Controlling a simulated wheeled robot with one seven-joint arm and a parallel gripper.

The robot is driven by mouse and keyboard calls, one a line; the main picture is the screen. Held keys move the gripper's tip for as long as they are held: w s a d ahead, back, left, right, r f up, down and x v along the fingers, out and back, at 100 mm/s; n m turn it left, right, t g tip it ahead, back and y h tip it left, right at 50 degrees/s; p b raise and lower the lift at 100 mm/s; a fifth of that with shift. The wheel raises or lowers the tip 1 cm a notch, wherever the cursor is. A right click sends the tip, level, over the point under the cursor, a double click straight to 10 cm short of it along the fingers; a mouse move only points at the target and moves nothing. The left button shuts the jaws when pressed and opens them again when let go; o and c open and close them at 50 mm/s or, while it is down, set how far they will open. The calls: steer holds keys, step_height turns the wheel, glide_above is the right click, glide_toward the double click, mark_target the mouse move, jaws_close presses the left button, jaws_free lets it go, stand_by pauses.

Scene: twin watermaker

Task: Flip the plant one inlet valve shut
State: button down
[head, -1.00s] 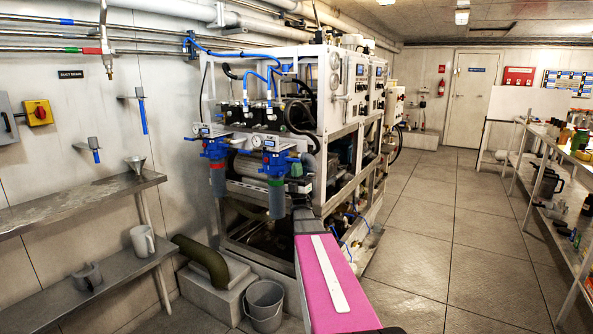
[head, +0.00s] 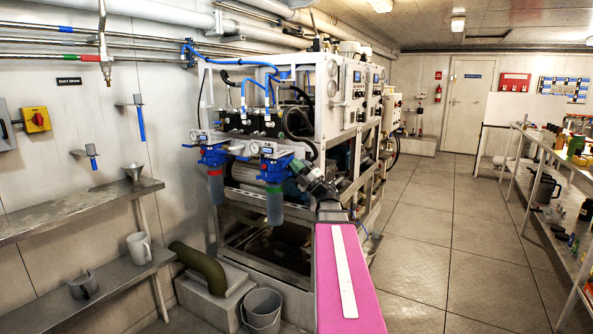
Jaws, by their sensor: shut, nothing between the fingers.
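The watermaker plant (head: 335,125) is a white-framed rack in the middle. Two blue-headed filter housings hang at its front, the left one (head: 214,165) and the right one (head: 274,190). Two blue-handled levers are on the left wall, a long one (head: 141,122) hanging down and a shorter one (head: 93,160). Blue fittings (head: 190,48) sit on the pipes above the plant. I cannot tell which of these is the plant one inlet valve. My gripper (head: 302,168) is shut and empty, just right of the right filter housing in the picture. Its fingertips are small and dark against the rack; contact cannot be told.
Steel shelves with a jug (head: 138,248) stand at left. A grey bucket (head: 262,308) and an olive hose (head: 200,266) are on the low left side. A loaded shelf (head: 560,185) lines the right. The tiled floor (head: 430,215) between is clear.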

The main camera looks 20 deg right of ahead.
steer(key=g+h, duration=0.1)
steer(key=r+g+h, duration=0.1)
steer(key=w+r+g+h, duration=0.1)
steer(key=g, duration=0.1)
steer(key=shift+a+r, duration=0.15)
steer(key=shift+a, duration=0.2)
steer(key=shift+s, duration=0.2)
